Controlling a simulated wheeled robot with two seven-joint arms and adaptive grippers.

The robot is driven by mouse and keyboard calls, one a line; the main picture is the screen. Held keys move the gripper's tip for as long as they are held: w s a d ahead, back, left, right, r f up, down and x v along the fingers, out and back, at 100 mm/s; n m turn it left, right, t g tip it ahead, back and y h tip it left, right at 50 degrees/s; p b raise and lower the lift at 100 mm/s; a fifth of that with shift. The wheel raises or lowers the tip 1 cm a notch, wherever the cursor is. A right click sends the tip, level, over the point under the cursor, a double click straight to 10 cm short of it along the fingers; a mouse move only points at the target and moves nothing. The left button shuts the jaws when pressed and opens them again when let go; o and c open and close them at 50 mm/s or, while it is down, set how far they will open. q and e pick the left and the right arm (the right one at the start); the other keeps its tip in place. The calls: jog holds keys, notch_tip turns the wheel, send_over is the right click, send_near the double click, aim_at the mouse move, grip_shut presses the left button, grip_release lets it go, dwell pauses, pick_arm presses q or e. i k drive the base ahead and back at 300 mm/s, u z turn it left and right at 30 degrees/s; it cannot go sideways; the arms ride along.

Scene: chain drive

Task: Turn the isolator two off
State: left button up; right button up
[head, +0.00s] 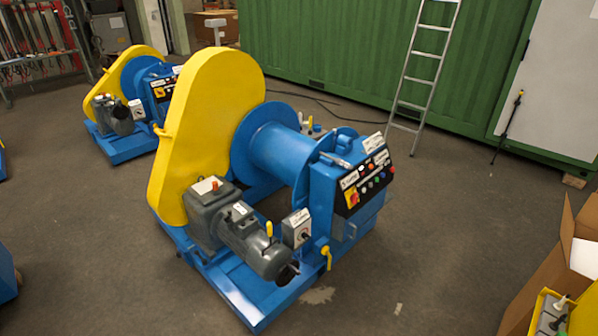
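A blue and yellow chain-drive winch (205,120) stands in the middle of the head view. A small light-grey box with a dark rotary knob (298,228) sits on its front, beside the grey motor (255,245). Its black control panel (365,185) carries a red-and-yellow rotary switch (352,198) and several coloured buttons. A second similar winch (112,88) behind left has its own small light-grey box (137,109). The labels are too small to read, so I cannot tell which is isolator two, nor the knob positions. Neither of my grippers is in view.
A ladder (428,75) leans on a green container (340,45). A cardboard box (540,290) and a yellow case (552,315) are at the lower right. Yellow-handled levers (326,257) stick out at the winch's front. The grey floor (450,215) right of the winch is clear.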

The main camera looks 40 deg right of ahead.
aim_at(354, 198)
jog(key=z, duration=1.35)
jog(key=i, duration=0.25)
jog(key=z, duration=1.25)
jog(key=i, duration=0.7)
jog(key=u, duration=0.6)
jog(key=i, duration=0.7)
jog(key=u, duration=0.8)
